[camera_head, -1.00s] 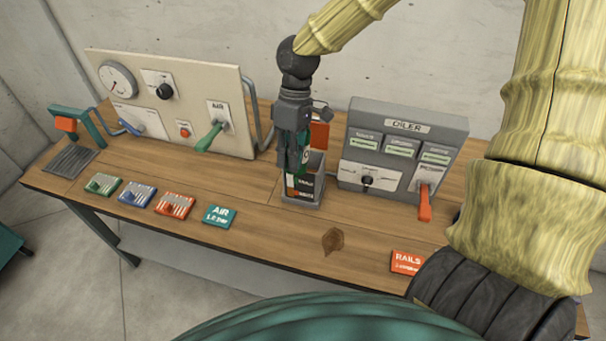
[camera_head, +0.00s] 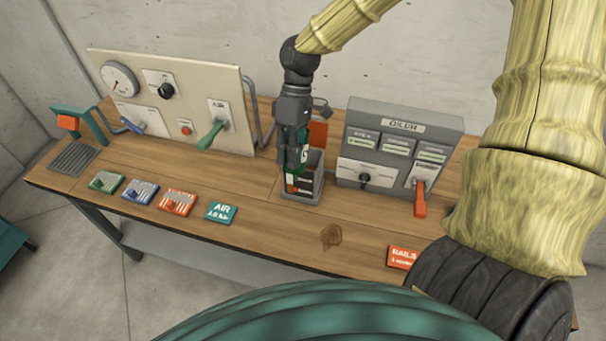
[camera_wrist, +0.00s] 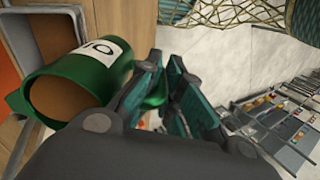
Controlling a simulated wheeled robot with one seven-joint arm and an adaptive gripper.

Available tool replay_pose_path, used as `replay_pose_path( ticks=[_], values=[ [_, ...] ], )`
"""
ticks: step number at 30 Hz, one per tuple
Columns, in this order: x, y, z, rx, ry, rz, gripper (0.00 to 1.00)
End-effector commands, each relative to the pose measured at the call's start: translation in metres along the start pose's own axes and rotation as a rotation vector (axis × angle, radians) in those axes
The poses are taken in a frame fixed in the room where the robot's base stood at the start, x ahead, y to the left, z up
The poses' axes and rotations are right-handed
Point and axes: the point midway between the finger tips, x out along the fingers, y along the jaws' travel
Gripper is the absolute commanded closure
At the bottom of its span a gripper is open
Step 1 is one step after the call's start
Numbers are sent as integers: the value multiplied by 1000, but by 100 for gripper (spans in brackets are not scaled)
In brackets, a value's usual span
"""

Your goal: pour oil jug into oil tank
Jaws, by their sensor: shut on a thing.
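The oil jug (camera_wrist: 85,82) is green with a white label, and brown shows inside its open end in the wrist view. My gripper (camera_head: 292,162) is shut on the jug, with its fingers around the green handle (camera_wrist: 156,88). In the head view, the jug (camera_head: 303,150) is mostly hidden behind my fingers. The oil tank (camera_head: 304,196) is a grey open-topped box with dark labels, standing left of the oiler panel. My gripper and the jug are at the tank's opening. I cannot tell whether oil is flowing.
The grey oiler panel (camera_head: 399,150) with a red lever (camera_head: 420,197) stands close right of the tank. A red plate (camera_head: 318,133) is behind the tank. The cream air panel (camera_head: 185,100) stands left. A brown stain (camera_head: 331,235) marks the wooden bench.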

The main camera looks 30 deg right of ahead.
Motion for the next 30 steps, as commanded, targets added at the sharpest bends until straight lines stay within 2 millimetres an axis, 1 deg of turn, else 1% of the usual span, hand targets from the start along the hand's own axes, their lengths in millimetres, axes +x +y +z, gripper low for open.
replay_pose_path(
  ticks=[8,19,24,30],
  values=[
    [-1,-1,0,0,-1,-5,100],
    [-7,-2,2,1,-17,-81,100],
    [-10,-3,2,2,-32,-150,100],
    [-10,-3,3,0,-34,-157,100]
  ],
)
